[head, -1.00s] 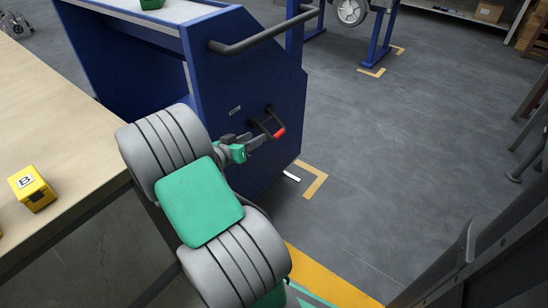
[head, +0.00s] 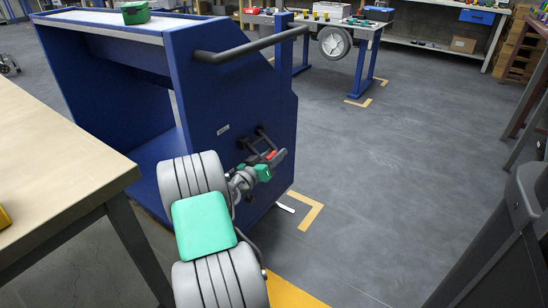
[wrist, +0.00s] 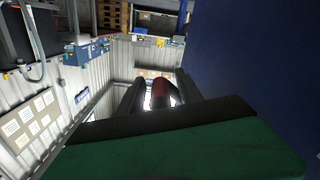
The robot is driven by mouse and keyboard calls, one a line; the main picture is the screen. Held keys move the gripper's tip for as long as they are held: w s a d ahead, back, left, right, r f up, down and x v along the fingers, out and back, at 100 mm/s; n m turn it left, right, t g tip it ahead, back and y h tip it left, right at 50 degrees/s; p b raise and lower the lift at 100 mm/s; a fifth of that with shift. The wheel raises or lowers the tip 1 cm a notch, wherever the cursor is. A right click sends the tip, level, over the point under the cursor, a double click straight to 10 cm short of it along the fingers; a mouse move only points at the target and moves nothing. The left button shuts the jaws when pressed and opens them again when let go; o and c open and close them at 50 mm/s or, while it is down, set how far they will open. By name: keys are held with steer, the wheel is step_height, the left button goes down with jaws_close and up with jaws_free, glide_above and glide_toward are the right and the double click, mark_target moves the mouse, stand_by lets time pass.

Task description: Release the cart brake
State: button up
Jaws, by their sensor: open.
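The blue cart (head: 235,110) stands ahead, with a dark grey push handle (head: 250,46) along its top edge. On its side panel is a dark brake lever (head: 261,138) with a red grip (head: 271,154). My gripper (head: 277,158) is open at the red grip, its fingers partly overlapping it in the head view. In the wrist view the red grip (wrist: 161,93) shows between the two dark fingers, beyond the green hand. The fingers are not closed on it. I cannot tell whether either one touches it.
A wooden-topped workbench (head: 55,140) stands close on the left. A green box (head: 135,12) sits on the cart top. Another bench with a wheel (head: 335,42) stands behind. Yellow floor marks (head: 310,212) lie by the cart.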

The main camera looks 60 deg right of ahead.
jaws_close()
stand_by(0.5)
stand_by(1.0)
